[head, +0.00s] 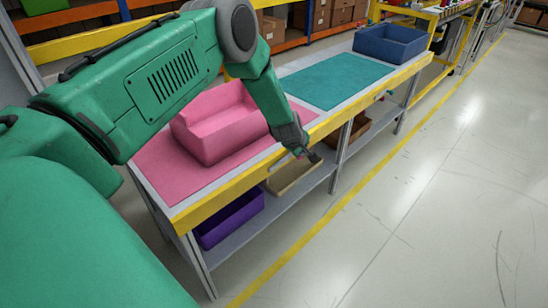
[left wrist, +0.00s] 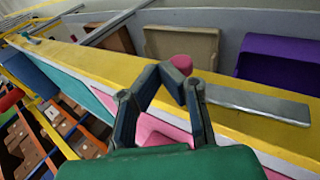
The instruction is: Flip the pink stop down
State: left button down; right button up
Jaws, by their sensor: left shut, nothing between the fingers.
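The pink stop shows in the left wrist view as a rounded pink knob (left wrist: 181,63) just beyond my fingertips, at the yellow front edge of the bench. A flat grey metal bar (left wrist: 258,104) lies along that edge beside it; I cannot tell how the two join. In the head view the bar (head: 279,164) is small and the knob is hard to make out behind my gripper. My left gripper (head: 314,157) points down at the front edge, its fingers shut and empty. It also shows in the left wrist view (left wrist: 183,84), close to the knob; contact is unclear. My right gripper is out of view.
A pink bin (head: 215,125) stands on the pink mat (head: 165,180). A teal mat (head: 335,80) and a blue bin (head: 390,43) are farther along the bench. Below, the shelf holds a purple bin (head: 230,218) and a tan tray (head: 293,176). The floor in front is clear.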

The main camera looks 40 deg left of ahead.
pick_arm(q)
jog(key=shift+w+f+b, duration=0.2)
jog(key=shift+f+b, duration=0.2)
jog(key=shift+f, duration=0.3)
jog(key=shift+s+d+f, duration=0.1)
jog(key=shift+f, duration=0.05)
jog(key=shift+r+p, duration=0.45)
jog(key=shift+r, duration=0.05)
notch_tip(320, 180, up, 13)
jog(key=w+d+p, duration=0.1)
jog(key=w+p, duration=0.1)
jog(key=p, duration=0.1)
jog(key=shift+w+d, duration=0.25)
jog(key=shift+d, duration=0.15)
jog(key=shift+d, duration=0.3)
